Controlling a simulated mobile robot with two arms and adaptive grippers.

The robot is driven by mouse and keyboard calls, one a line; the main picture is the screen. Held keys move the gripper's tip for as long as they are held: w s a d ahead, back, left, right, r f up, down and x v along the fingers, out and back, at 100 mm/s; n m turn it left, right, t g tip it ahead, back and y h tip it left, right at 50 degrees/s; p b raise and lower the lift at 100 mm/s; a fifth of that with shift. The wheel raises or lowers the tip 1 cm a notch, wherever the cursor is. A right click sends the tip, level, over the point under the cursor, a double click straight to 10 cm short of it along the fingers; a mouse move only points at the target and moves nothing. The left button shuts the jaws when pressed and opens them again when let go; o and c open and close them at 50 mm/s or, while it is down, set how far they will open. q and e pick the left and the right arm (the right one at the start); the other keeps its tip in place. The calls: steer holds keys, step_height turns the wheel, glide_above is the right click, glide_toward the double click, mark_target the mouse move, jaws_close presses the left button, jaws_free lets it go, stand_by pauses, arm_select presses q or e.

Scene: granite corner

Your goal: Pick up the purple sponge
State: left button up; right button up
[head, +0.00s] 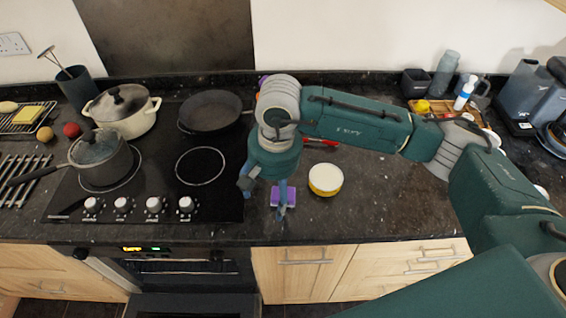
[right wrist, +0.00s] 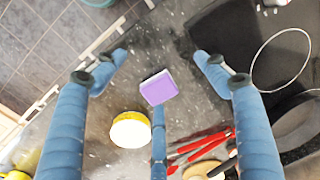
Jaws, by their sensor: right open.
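The purple sponge (head: 290,196) lies on the dark granite counter near its front edge, right of the hob, partly hidden behind a finger of my right gripper (head: 265,195). My right gripper is open and points down, close to the sponge. In the right wrist view the sponge (right wrist: 158,88) shows between the spread blue fingers of the gripper (right wrist: 162,65), with nothing held. The lower middle finger reaches up to the sponge's edge; I cannot tell if they touch. My left gripper is not in view.
A yellow and white round tub (head: 325,179) stands just right of the sponge; it also shows in the right wrist view (right wrist: 130,130). Red-handled tools (right wrist: 200,146) lie farther back. The hob (head: 150,190) with a frying pan (head: 211,112) and pots is left.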

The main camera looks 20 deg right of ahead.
steer(key=w+d+r+t+h, duration=0.1)
steer(key=w+d+r, duration=0.2)
steer(key=d, duration=0.1)
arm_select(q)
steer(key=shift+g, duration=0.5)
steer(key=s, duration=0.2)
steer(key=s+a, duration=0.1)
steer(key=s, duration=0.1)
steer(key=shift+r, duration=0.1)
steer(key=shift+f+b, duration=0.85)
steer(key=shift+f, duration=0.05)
arm_select(e)
steer(key=shift+h, duration=0.3)
steer(key=f, duration=0.5)
steer(key=shift+w+d, duration=0.25)
steer(key=shift+w, duration=0.15)
steer(key=shift+w+f, duration=0.15)
steer(key=shift+f, duration=0.35)
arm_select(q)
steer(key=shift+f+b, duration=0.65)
arm_select(e)
step_height(320, 180, down, 5)
steer(key=shift+w+r, duration=0.1)
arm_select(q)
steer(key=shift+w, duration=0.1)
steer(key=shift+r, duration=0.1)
arm_select(e)
steer(key=c, duration=1)
